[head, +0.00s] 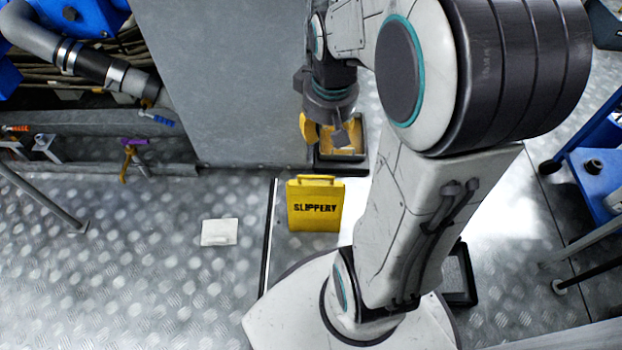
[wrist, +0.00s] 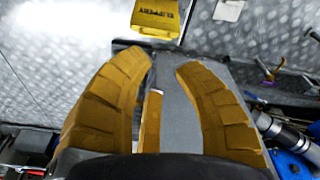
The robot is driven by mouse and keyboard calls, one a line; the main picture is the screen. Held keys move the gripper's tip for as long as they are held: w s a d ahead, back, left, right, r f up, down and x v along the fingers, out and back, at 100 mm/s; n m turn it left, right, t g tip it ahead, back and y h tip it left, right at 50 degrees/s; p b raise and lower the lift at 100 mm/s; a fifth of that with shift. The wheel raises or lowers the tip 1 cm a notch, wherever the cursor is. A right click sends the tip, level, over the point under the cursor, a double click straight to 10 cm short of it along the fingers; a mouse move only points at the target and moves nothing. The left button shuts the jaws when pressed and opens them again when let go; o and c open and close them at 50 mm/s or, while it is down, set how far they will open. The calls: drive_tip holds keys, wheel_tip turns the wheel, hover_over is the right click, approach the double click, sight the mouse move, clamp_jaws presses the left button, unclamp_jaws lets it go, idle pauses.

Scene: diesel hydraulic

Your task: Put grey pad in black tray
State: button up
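A pale grey, flat square pad (head: 219,232) lies on the metal floor left of the yellow sign; it also shows at the top of the wrist view (wrist: 229,9). A second black tray-like object (head: 470,297) is mostly hidden behind my arm.
A yellow "SLIPPERY" sign (head: 315,205) stands between the tray and my base. Pipes (head: 90,65) and a purple-and-yellow tool (head: 130,155) are at the left; blue equipment (head: 595,180) is at the right. Floor around the pad is clear.

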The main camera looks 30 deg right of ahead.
drive_tip(key=s+a+r+n, duration=0.1)
drive_tip(key=s+a+r, duration=0.1)
drive_tip(key=s+a, duration=0.7)
drive_tip(key=shift+s+y, duration=0.3)
drive_tip(key=shift+s, duration=0.2)
drive_tip(key=shift+r, duration=0.1)
wheel_tip(320, 180, up, 32)
drive_tip(key=t+p, duration=0.1)
drive_tip(key=p, duration=3)
drive_tip(key=shift+r, duration=0.25)
